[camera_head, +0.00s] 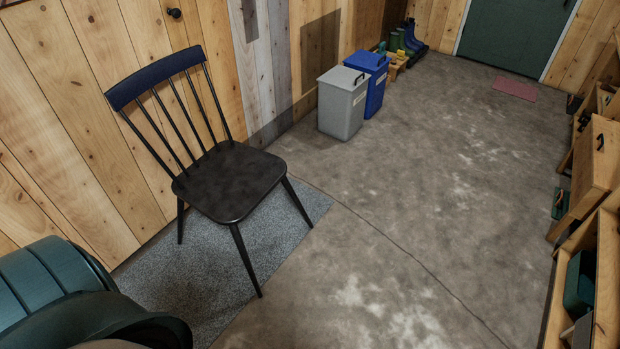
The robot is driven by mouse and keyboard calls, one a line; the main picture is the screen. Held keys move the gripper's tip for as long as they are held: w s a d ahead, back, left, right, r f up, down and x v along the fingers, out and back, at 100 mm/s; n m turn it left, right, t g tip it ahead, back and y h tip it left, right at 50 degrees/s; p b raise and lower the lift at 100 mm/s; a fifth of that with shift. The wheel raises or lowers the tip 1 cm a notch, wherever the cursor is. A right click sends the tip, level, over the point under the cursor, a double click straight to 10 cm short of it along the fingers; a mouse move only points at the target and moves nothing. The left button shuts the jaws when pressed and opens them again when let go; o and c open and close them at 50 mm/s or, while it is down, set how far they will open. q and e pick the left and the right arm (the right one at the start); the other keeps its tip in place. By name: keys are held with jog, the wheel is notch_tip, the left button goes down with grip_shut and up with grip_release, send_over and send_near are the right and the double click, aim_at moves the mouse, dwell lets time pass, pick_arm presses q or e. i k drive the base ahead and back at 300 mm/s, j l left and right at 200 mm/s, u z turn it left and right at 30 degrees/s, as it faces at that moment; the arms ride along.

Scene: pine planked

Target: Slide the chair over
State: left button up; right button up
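A dark chair (228,183) stands upright at the left in the head view, near the plank wall. It has a navy top rail (155,77), thin black back spindles and splayed black legs. Its feet appear to rest on a grey speckled mat (197,283), with its front leg close to the mat's right edge. Neither of my grippers shows in the view.
A grey bin (342,104) and a blue bin (372,80) stand along the wall beyond the chair. Boots (408,38) are farther back, near a green door (512,32) and reddish mat (515,89). Wooden shelving (592,165) lines the right. The concrete floor (430,170) between is clear.

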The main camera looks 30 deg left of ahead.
aim_at(226, 184)
jog(key=i+u, duration=0.15)
jog(key=i, duration=0.3)
jog(key=i+l+u, duration=0.2)
jog(key=i, duration=0.3)
jog(key=i+l+u, duration=0.15)
jog(key=i, duration=0.3)
jog(key=i+l+u, duration=0.25)
jog(key=i+u, duration=0.2)
jog(key=i+l+u, duration=0.85)
jog(key=l, duration=0.15)
jog(key=k, duration=0.1)
